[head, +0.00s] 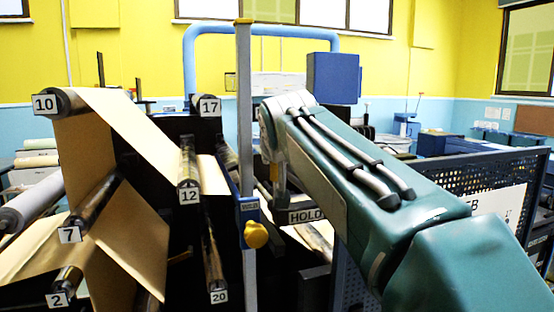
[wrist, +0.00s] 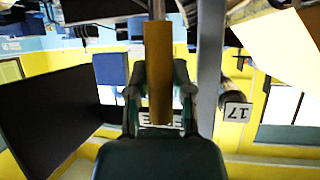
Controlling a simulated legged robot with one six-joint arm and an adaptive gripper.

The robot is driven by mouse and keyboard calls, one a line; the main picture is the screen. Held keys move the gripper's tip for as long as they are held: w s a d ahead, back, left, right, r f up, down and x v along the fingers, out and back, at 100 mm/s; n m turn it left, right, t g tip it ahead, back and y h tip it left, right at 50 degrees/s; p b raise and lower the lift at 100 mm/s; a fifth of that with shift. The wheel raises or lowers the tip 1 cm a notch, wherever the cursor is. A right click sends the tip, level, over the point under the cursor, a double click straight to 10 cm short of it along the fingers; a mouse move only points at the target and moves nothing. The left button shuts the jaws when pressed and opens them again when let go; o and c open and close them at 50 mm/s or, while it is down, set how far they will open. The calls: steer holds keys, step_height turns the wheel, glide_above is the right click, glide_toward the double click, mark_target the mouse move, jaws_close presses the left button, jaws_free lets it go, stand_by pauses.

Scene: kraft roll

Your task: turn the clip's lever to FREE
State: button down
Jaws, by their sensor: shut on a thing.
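In the wrist view an orange-yellow bar, which looks like the clip's lever (wrist: 158,75), stands upright in the picture between the two fingers of my gripper (wrist: 159,82). The fingers are shut on it from both sides. A white label (wrist: 160,118) shows behind the bar, partly hidden, and I cannot read it. In the head view a sign reading HOLD (head: 305,216) is beside my arm.
A grey upright post (head: 245,120) with a blue clamp and yellow knob (head: 255,235) stands just left of my arm. Brown paper (head: 130,130) runs over numbered rollers farther left. A dark perforated panel (head: 470,165) is on the right.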

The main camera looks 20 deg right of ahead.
steer(key=shift+f, duration=0.25)
steer(key=shift+c, duration=2.4)
jaws_free()
steer(key=shift+r, duration=0.1)
steer(key=shift+s+r, duration=0.25)
steer(key=shift+s, duration=0.05)
steer(key=v, duration=1.1)
steer(key=shift+s, duration=0.1)
